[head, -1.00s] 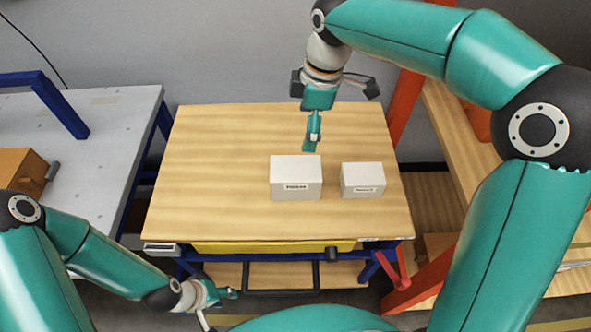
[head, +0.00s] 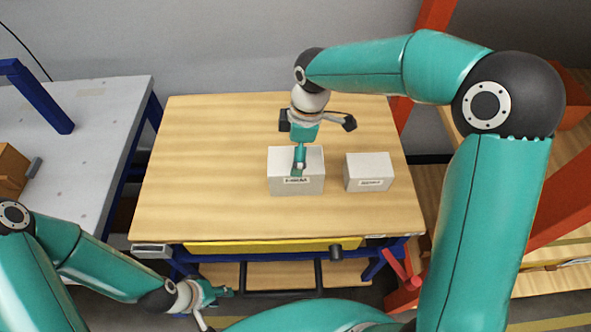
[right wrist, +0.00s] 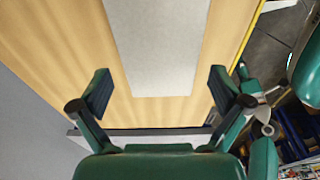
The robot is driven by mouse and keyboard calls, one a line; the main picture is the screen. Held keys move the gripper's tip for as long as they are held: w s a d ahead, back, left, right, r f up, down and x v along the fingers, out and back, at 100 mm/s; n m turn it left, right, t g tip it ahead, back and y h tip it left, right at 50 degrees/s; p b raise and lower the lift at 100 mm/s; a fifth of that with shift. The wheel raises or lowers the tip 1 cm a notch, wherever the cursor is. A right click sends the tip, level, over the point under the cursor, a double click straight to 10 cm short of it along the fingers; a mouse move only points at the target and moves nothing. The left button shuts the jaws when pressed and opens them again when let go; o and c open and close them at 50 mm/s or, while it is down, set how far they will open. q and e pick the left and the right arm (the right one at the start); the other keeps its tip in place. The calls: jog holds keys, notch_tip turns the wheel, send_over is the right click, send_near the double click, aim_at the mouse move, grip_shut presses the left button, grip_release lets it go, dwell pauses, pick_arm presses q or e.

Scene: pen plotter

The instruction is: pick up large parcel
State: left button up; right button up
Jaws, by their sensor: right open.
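The large parcel (head: 296,183) is a white box with a label on its front, standing on the wooden table (head: 205,150). A smaller white parcel (head: 368,172) stands just right of it. My right gripper (head: 299,172) is over the large parcel's top in the head view. In the right wrist view the open right gripper (right wrist: 160,80) has its fingers apart, one toward each side of the large parcel's white top (right wrist: 155,45); I cannot tell whether they touch it. My left gripper (head: 214,300) is low, in front of the table; its opening is unclear.
A grey table (head: 95,120) with a brown box (head: 12,170) stands at the left. Red posts (head: 435,15) and wooden shelving are at the right. The wooden table's left half is clear. A yellow drawer front (head: 270,246) runs under its front edge.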

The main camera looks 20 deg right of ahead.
jog(key=shift+a+f+p, duration=0.15)
jog(key=shift+f+p, duration=0.3)
jog(key=shift+f, duration=2.95)
jog(key=shift+c, duration=0.2)
jog(key=c, duration=1.1)
jog(key=shift+r, duration=0.1)
jog(key=shift+c, duration=0.6)
jog(key=shift+w+r, duration=0.1)
jog(key=shift+r, duration=0.05)
